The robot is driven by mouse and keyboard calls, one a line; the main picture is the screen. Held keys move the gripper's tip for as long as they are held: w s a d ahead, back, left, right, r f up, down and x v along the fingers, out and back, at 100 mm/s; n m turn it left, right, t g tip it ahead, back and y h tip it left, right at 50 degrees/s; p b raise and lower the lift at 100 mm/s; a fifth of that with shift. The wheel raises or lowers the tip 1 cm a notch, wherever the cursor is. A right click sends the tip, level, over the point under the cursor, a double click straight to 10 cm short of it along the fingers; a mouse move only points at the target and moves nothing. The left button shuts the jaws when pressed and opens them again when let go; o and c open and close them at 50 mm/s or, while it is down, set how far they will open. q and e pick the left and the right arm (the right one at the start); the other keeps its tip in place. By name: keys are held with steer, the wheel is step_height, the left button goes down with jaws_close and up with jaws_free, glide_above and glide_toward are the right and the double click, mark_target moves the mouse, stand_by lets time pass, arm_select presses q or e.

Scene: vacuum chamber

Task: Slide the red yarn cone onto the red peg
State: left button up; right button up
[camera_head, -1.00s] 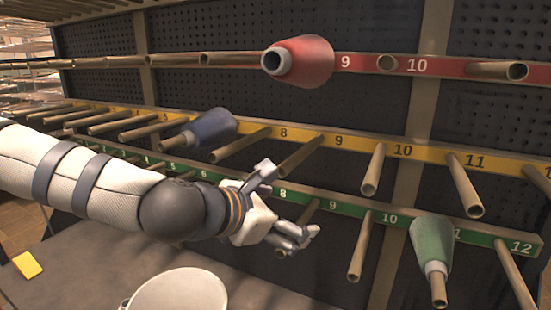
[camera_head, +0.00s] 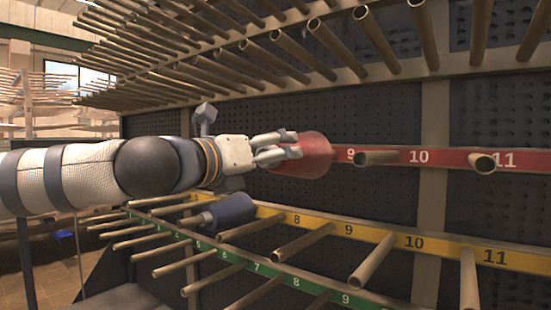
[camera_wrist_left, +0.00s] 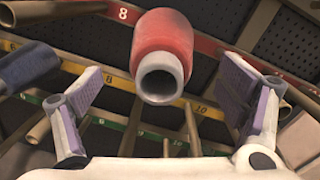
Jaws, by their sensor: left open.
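The red yarn cone (camera_head: 312,160) is at the red-strip rail (camera_head: 440,158), just left of the number 9. Its grey core end faces my left wrist camera, where the cone (camera_wrist_left: 163,50) shows near the number 8. Whether a peg is inside it cannot be made out. My left gripper (camera_head: 287,146) is in front of the cone and covers part of it in the head view. Its fingers are open and spread to both sides below the cone in the wrist view, with nothing held. Tan pegs (camera_head: 376,158) stick out of the red rail. My right gripper is not in view.
A blue cone (camera_head: 230,210) sits lower, at the yellow-strip rail (camera_head: 450,246). More pegs stick out of the yellow rail, the green-strip rail (camera_head: 310,285) and the top rail (camera_head: 270,82). Dark perforated panels (camera_head: 390,110) lie behind the rails.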

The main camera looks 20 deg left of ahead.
arm_select(q)
steer(key=x, duration=0.5)
steer(key=shift+d+r, duration=0.1)
steer(key=shift+d, duration=0.05)
steer(key=c, duration=1.6)
steer(key=shift+x, duration=2.75)
steer(key=o, duration=1.6)
steer(key=shift+s, duration=0.1)
steer(key=v, duration=1.2)
